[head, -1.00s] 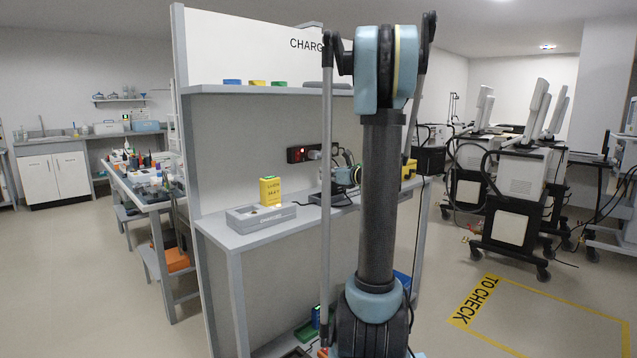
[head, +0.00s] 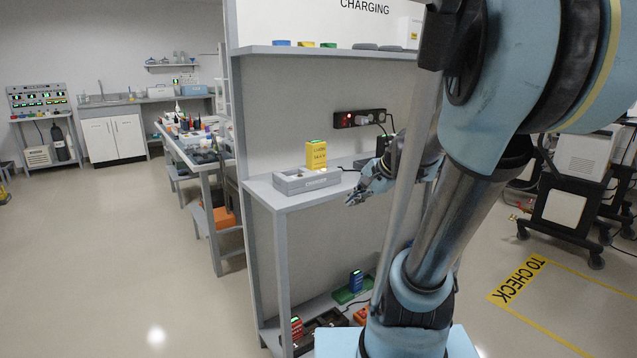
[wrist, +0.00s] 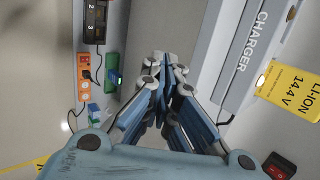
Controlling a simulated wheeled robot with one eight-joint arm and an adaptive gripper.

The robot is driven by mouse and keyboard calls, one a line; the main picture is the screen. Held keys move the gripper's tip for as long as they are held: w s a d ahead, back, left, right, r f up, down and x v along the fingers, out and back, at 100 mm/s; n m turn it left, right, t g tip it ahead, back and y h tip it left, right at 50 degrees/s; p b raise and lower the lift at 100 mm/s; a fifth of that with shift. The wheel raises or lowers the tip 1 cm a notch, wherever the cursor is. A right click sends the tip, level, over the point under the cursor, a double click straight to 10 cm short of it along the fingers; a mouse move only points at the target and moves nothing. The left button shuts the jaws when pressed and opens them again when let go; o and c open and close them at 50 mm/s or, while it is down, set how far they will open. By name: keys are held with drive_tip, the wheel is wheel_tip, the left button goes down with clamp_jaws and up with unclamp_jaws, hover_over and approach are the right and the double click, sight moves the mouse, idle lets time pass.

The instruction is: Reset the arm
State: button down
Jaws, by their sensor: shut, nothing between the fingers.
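My gripper (head: 355,198) shows in the head view just beyond the front edge of the charging bench, to the right of the grey charger (head: 306,181). Its fingers are together with nothing between them, which the wrist view also shows (wrist: 165,68). My arm crosses the right half of the head view and hides part of the bench. The yellow Li-ion battery (head: 316,154) stands upright at the charger; in the wrist view the battery (wrist: 291,92) and charger (wrist: 238,55) lie to the right of my gripper, apart from it.
The bench's lower shelf (head: 262,333) holds a blue battery (head: 356,281) and a red one (head: 297,327). A power strip (head: 360,118) is on the back panel. A cluttered table (head: 190,146) stands at left. Floor at front left is clear.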

drive_tip(key=s+d+f+n+g+h, duration=0.1)
drive_tip(key=s+d+f+n+h, duration=0.2)
drive_tip(key=s, duration=0.6)
drive_tip(key=s+d+f+n+g+h, duration=0.2)
drive_tip(key=s+d+f+n, duration=0.2)
drive_tip(key=s+f+n, duration=0.3)
drive_tip(key=shift+s+d+n+h, duration=0.4)
drive_tip(key=shift+s+n, duration=0.1)
drive_tip(key=shift+s, duration=0.45)
drive_tip(key=shift+w+a+f, duration=0.1)
drive_tip(key=shift+w+f, duration=0.15)
drive_tip(key=shift+w, duration=0.2)
